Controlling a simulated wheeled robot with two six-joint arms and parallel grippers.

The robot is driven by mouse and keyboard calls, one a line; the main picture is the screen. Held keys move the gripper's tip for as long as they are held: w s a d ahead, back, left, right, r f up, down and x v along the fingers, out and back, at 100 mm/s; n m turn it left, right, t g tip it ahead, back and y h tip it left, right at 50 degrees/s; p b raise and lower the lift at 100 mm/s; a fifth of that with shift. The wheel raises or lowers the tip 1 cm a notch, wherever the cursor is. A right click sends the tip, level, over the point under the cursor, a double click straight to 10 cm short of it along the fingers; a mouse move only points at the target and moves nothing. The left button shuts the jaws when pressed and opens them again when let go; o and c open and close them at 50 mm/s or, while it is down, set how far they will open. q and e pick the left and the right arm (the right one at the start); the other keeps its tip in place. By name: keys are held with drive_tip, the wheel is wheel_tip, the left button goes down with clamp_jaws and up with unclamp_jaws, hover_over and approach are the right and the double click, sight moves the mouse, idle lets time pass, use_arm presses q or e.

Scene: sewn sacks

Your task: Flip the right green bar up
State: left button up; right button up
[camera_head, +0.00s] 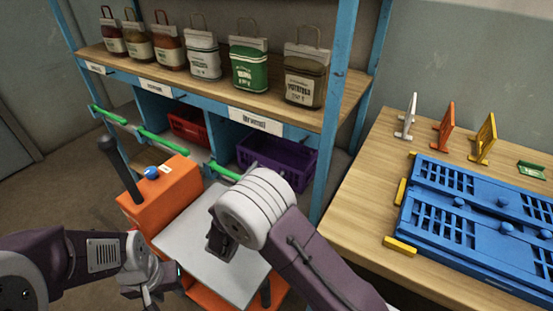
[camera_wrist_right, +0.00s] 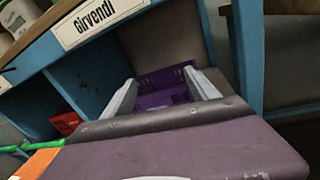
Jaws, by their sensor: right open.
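The right green bar (camera_head: 224,172) runs along the shelf front in the head view and lies low. Its right end goes behind my right wrist. A stretch of green bar also shows at the left edge of the right wrist view (camera_wrist_right: 12,149). My right gripper (camera_wrist_right: 160,88) is open and empty, its two pale fingers pointing at the purple crate (camera_wrist_right: 165,90). The wrist hides these fingers in the head view. My left gripper (camera_head: 154,291) is low at the bottom left, away from the bars; its jaw opening is unclear.
Other green bars (camera_head: 108,115) continue to the left. Several small sacks (camera_head: 249,68) stand on the shelf top. A red crate (camera_head: 187,127) is in the bay beside the purple one. An orange cart (camera_head: 165,196) stands in front. A table (camera_head: 345,215) with blue panels is right.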

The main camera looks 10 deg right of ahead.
drive_tip(key=x, duration=0.7)
drive_tip(key=shift+b, duration=0.35)
drive_tip(key=shift+s, duration=0.1)
drive_tip(key=shift+c, duration=0.3)
clamp_jaws()
idle(0.4)
